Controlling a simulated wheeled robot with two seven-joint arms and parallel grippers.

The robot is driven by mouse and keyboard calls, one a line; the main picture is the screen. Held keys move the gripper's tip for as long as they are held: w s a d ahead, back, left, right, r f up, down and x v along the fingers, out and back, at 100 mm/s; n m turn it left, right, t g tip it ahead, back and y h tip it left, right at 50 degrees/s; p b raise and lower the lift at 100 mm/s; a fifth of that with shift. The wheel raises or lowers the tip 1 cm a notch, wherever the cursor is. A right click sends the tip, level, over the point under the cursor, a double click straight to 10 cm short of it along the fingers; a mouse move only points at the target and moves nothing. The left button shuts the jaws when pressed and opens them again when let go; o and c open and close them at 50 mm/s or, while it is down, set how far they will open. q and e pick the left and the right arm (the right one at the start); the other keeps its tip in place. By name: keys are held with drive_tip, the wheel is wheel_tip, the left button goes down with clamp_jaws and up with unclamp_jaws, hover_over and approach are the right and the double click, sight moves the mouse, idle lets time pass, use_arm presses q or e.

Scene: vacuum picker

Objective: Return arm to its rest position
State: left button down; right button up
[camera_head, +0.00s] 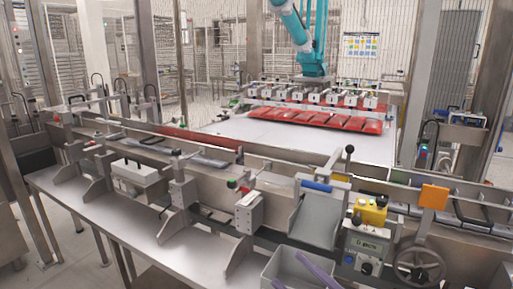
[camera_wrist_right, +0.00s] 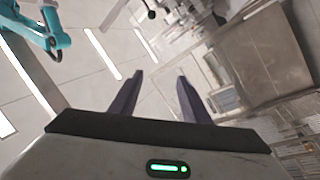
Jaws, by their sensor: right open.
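My right gripper (camera_head: 288,268) shows only as purple fingers at the bottom edge of the head view, in front of a grey bin (camera_head: 262,272). In the right wrist view, the two dark purple fingers of this gripper (camera_wrist_right: 160,76) are spread apart. Nothing is between them, and no object is held. The wrist camera looks past the fingers at tilted surroundings with bright ceiling-like strips. The rest of my right arm is hidden below the head view. My left arm and gripper do not show.
A conveyor frame with a steel ledge (camera_head: 120,222) crosses the front. A yellow button box (camera_head: 370,212), a handwheel (camera_head: 419,266) and an orange plate (camera_head: 434,197) stand right of the bin. Behind, a teal robot arm (camera_head: 313,47) carries a suction-cup bar above red packs (camera_head: 315,118).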

drive_tip(key=s+d+f+m+h, duration=0.2)
drive_tip(key=d+f+m+h, duration=0.3)
drive_tip(key=f, duration=0.4)
drive_tip(key=s+d+f+m+h, duration=0.25)
drive_tip(key=f+m+h, duration=0.3)
drive_tip(key=f, duration=0.45)
drive_tip(key=s+d+f+m+g+h, duration=0.1)
drive_tip(key=s+f+m+g, duration=0.4)
drive_tip(key=s+f, duration=1)
drive_tip(key=shift+s+d+g+h, duration=0.4)
drive_tip(key=shift+s+g+h, duration=0.25)
drive_tip(key=shift+g, duration=0.25)
drive_tip(key=shift+w, duration=0.15)
